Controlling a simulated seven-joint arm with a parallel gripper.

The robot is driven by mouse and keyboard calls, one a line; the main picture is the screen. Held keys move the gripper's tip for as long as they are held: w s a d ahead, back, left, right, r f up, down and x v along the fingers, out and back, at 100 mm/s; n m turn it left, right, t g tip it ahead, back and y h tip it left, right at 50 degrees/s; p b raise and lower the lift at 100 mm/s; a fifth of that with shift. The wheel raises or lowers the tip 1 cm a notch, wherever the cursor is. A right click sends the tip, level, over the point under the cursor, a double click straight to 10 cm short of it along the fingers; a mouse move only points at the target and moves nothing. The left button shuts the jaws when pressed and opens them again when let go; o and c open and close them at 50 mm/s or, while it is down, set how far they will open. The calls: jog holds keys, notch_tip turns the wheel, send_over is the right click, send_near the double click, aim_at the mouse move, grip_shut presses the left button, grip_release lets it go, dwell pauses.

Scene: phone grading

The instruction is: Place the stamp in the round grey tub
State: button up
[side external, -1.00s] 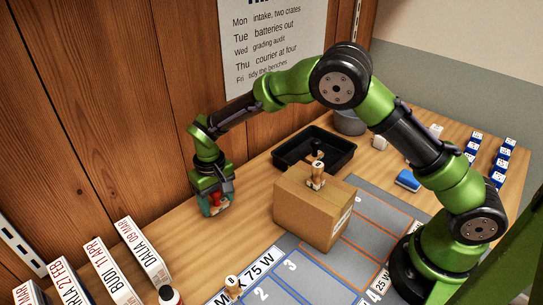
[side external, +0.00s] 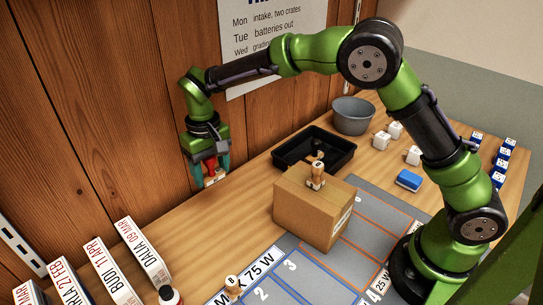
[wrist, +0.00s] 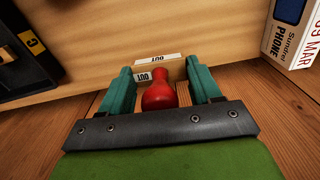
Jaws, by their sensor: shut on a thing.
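The stamp (side external: 211,167) has a red handle and a pale base. It also shows in the wrist view (wrist: 159,94), its red handle upright between the teal fingers and an "OUT" label by its base. My gripper (side external: 210,176) is shut on the stamp and holds it above the table at the left, near the wooden wall. The gripper's fingers also show in the wrist view (wrist: 160,76). The round grey tub (side external: 353,118) stands at the back of the table, far to the right of my gripper. Its inner floor is mostly hidden by its near wall.
Phone boxes (side external: 140,250) line the front left.

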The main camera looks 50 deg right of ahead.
aim_at(354, 103)
jog(key=s+d+r, duration=0.3)
jog(key=s+d, duration=0.1)
jog(key=d, duration=0.6)
jog(key=s+d+r, duration=0.4)
jog(key=d, duration=0.6)
jog(key=w+d+m, duration=0.2)
jog(key=d+m, duration=0.7)
jog(key=d, duration=0.9)
jog(key=w+d+m, duration=0.2)
jog(key=d+m, duration=0.6)
jog(key=d, duration=1)
jog(key=shift+f, duration=5.3)
jog(key=o, duration=1.1)
